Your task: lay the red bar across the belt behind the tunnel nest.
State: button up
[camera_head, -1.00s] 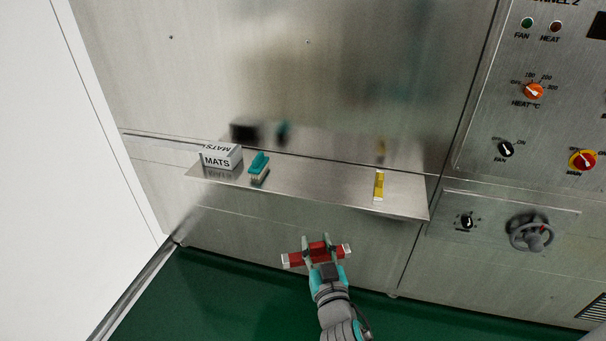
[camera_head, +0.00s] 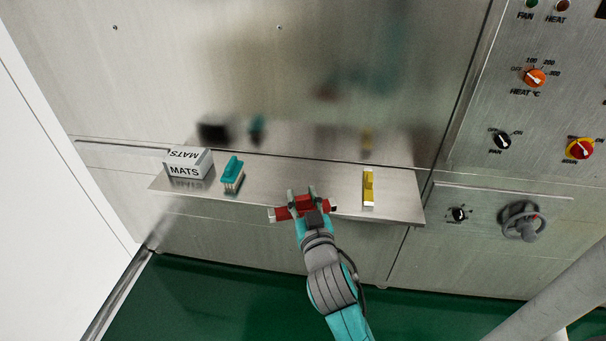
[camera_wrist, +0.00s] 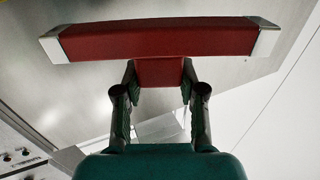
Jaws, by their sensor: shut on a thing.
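The red bar (camera_head: 285,213) has pale metallic ends and lies roughly level. My gripper (camera_head: 302,196) is shut on the bar's middle and holds it at the front edge of the steel shelf; I cannot tell if it touches. In the wrist view the bar (camera_wrist: 160,38) spans the picture, and my gripper's fingers (camera_wrist: 160,85) close on a red block at its middle. I see neither the belt nor the tunnel nest in these views.
The steel shelf (camera_head: 290,180) carries a white MATS box (camera_head: 186,164), a teal brush (camera_head: 232,174) and a yellow bar (camera_head: 368,188). Its middle is clear. A control panel (camera_head: 540,120) with knobs and a handwheel (camera_head: 521,222) is on the right. A pale diagonal pipe-like shape (camera_head: 555,295) crosses the lower right.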

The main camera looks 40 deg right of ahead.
jog(key=w+d, duration=0.9)
jog(key=d, duration=0.3)
jog(key=f, duration=0.6)
jog(key=shift+w+d+f, duration=0.1)
jog(key=shift+w+f, duration=0.15)
jog(key=shift+f, duration=0.05)
jog(key=shift+w+d+f, duration=0.2)
jog(key=shift+d, duration=0.05)
jog(key=o, duration=1.2)
jog(key=shift+f, duration=0.1)
